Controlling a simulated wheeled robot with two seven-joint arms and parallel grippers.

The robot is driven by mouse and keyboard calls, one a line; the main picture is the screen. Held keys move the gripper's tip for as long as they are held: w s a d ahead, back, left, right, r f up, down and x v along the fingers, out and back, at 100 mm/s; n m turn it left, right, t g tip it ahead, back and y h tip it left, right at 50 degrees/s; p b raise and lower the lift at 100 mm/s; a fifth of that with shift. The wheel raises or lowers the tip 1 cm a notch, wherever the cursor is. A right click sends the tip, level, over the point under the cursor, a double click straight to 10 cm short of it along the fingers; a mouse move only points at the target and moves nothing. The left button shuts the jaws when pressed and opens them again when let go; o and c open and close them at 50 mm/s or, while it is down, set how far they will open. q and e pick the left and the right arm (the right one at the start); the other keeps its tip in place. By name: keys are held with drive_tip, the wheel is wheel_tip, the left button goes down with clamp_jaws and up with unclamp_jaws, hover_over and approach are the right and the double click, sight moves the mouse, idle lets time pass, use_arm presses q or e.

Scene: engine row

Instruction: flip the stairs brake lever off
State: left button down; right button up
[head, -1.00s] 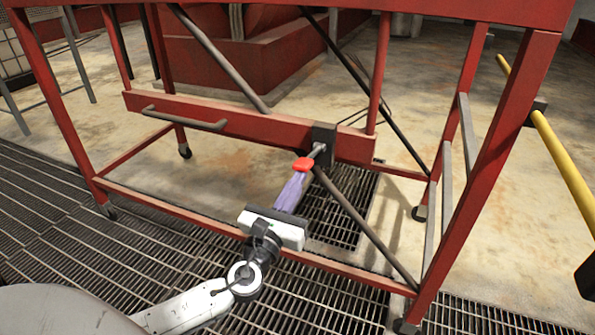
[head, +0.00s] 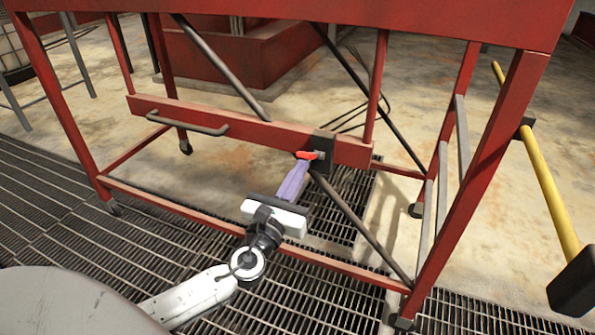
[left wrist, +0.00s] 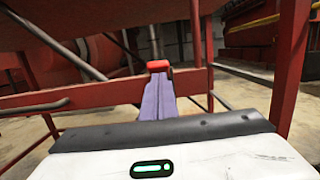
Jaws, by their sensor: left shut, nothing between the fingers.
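The brake lever is a short grey rod with a red grip (head: 307,155), mounted on a dark block (head: 325,143) on the red crossbar of the stairs frame. The rod looks roughly level, pointing left from the block. My left gripper (head: 303,165) comes up from below, with its purple fingers shut and nothing held between them. The fingertips meet or overlap the red grip; exact contact is hard to tell. In the left wrist view the red grip (left wrist: 158,66) shows right at the ends of the fingers (left wrist: 158,90). My right gripper is not in view.
The red frame's legs, lower bar (head: 180,218) and diagonal struts surround the arm. A grey handle (head: 185,124) sits on the crossbar to the left. A yellow bar (head: 550,185) with a black end stands at the right. Grating and bare concrete lie below.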

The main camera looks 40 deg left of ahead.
use_arm(q)
drive_tip(key=shift+w+a+r+y, duration=0.1)
drive_tip(key=shift+w+r+y, duration=0.05)
drive_tip(key=shift+r, duration=0.45)
drive_tip(key=shift+w+a+r+y, duration=0.1)
drive_tip(key=shift+r+y, duration=0.05)
drive_tip(key=shift+r, duration=0.45)
wheel_tip(320, 180, down, 5)
drive_tip(key=s+b, duration=0.2)
drive_tip(key=b, duration=0.1)
drive_tip(key=s+d+r, duration=0.2)
drive_tip(key=s+d, duration=0.1)
drive_tip(key=s, duration=0.6)
drive_tip(key=shift+s+r, duration=0.3)
drive_tip(key=shift+s, duration=0.1)
drive_tip(key=shift+f, duration=0.1)
